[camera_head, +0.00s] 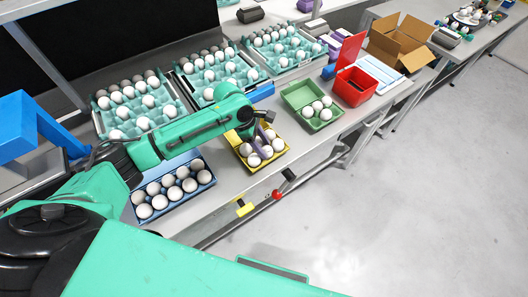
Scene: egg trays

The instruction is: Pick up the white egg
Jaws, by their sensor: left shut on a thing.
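My left arm reaches in from the left, and my left gripper (262,138) is over the yellow tray (247,165). The gripper is shut on one of these white eggs, partly hidden by the fingers. I cannot tell whether that egg is lifted clear of the tray. My right gripper is not in view.
A green tray (290,94) with several white eggs stands right of the yellow one. A blue tray (206,186) of eggs is at the left front. Teal egg trays (177,93) line the back. A red box (353,87) and an open cardboard box (401,45) stand farther right.

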